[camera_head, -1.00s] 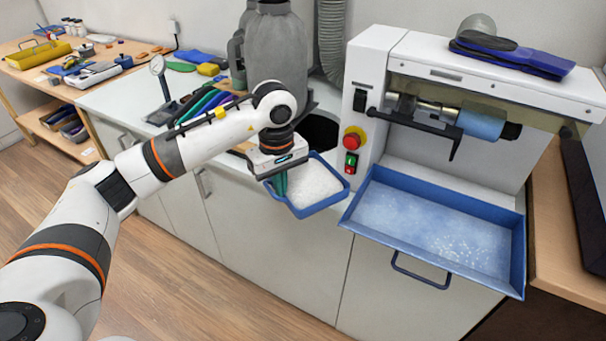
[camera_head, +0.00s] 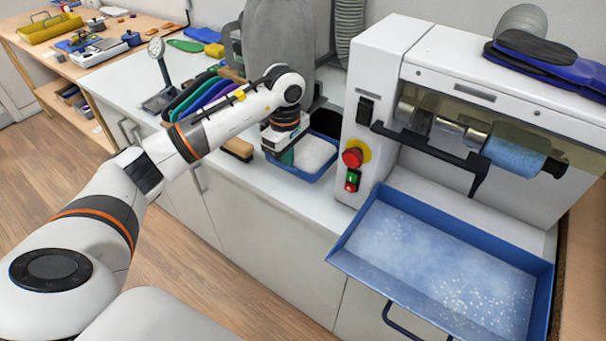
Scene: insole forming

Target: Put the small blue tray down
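The small blue tray (camera_head: 318,157) holds white granular material. It is level, at the counter's front part, left of the white machine; I cannot tell if its base touches the counter. My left gripper (camera_head: 286,157) is at the tray's left side, shut on its rim. The fingers are partly hidden by the gripper's body. My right gripper is not in view.
The white machine (camera_head: 372,110) with a red button stands right of the small tray. A large blue tray (camera_head: 345,262) juts out below it. A grey canister (camera_head: 278,45) stands behind. A brush (camera_head: 238,149) and coloured insoles (camera_head: 200,95) lie to the left on the white counter (camera_head: 112,88).

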